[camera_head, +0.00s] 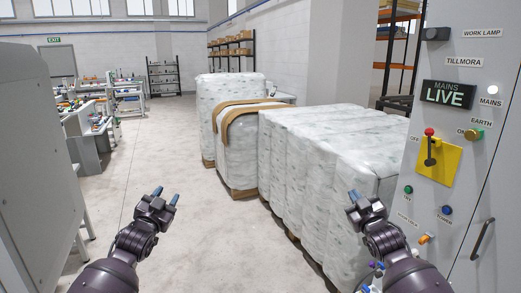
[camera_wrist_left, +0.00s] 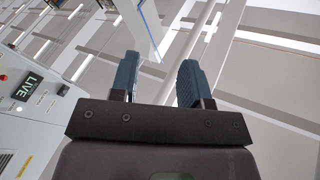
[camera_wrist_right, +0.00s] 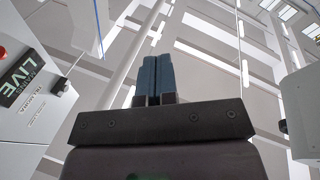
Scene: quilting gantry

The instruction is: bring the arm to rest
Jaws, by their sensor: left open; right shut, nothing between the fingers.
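My left gripper (camera_head: 166,196) is raised in the lower left of the head view, over the bare floor. Its two blue fingers stand apart with nothing between them, as the left wrist view (camera_wrist_left: 160,82) also shows. My right gripper (camera_head: 354,197) is raised in the lower right of the head view, in front of the wrapped pallets and left of the grey cabinet. Its fingers (camera_wrist_right: 153,80) are together in the right wrist view, with nothing held. Both wrist cameras look up toward the ceiling.
A grey control cabinet (camera_head: 458,130) with a red-handled switch on a yellow plate (camera_head: 438,163) stands close at right. White wrapped pallets (camera_head: 325,160) fill the centre right. A grey panel (camera_head: 35,150) is close at left. Open floor (camera_head: 165,140) lies between.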

